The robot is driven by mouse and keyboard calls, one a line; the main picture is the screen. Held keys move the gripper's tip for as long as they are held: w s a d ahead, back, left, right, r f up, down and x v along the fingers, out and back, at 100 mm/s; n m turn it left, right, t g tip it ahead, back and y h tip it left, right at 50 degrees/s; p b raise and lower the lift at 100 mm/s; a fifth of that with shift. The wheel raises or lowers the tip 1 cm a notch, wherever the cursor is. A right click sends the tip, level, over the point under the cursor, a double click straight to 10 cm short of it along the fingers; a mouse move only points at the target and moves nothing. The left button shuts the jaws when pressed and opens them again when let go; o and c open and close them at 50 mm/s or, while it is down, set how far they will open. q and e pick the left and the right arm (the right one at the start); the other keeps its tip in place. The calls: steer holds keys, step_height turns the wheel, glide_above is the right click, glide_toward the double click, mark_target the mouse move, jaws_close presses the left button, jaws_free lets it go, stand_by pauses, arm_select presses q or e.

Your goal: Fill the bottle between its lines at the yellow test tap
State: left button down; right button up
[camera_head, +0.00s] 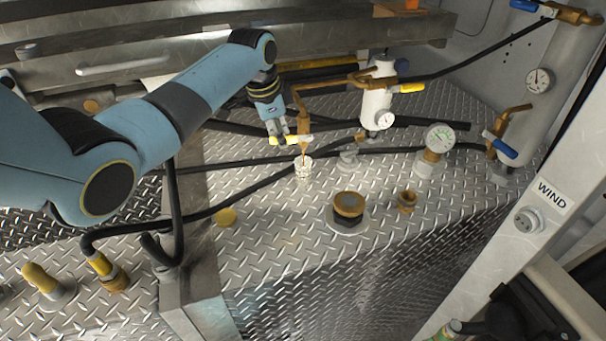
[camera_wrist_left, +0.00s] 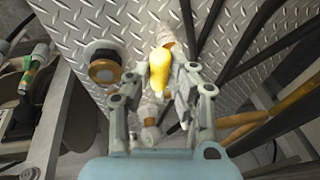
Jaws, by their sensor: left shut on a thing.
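The yellow test tap has a brass body and spout (camera_head: 304,125) and a yellow lever (camera_head: 298,139). My left gripper (camera_head: 278,132) reaches in from the left and is shut on the lever's left end. In the left wrist view the yellow lever (camera_wrist_left: 240,64) shows large, with its near end between the fingers (camera_wrist_left: 160,88). A small clear bottle (camera_head: 303,169) stands upright on the tread plate under the spout. A thin brown streak runs from the spout to the bottle mouth. The bottle's lines and level are too small to read. My right gripper is not in view.
Black hoses (camera_head: 240,198) cross the plate behind and left of the bottle. A brown-capped fitting (camera_head: 348,206) and a small brass fitting (camera_head: 406,200) stand to its front right. A white cylinder with a gauge (camera_head: 377,105) is behind the tap. Bare plate lies in front of the bottle.

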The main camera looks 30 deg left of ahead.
arm_select(q)
steer(key=shift+f, duration=0.1)
steer(key=shift+s+f, duration=0.1)
steer(key=shift+s+a+f+t+h, duration=0.1)
steer(key=shift+a+f+t+h, duration=0.05)
steer(key=shift+f+t+h, duration=0.2)
steer(key=shift+s+f+t+h, duration=0.1)
steer(key=shift+f+t+h, duration=0.15)
steer(key=shift+t+h, duration=0.15)
steer(key=c, duration=1.1)
jaws_free()
steer(key=shift+r, duration=0.1)
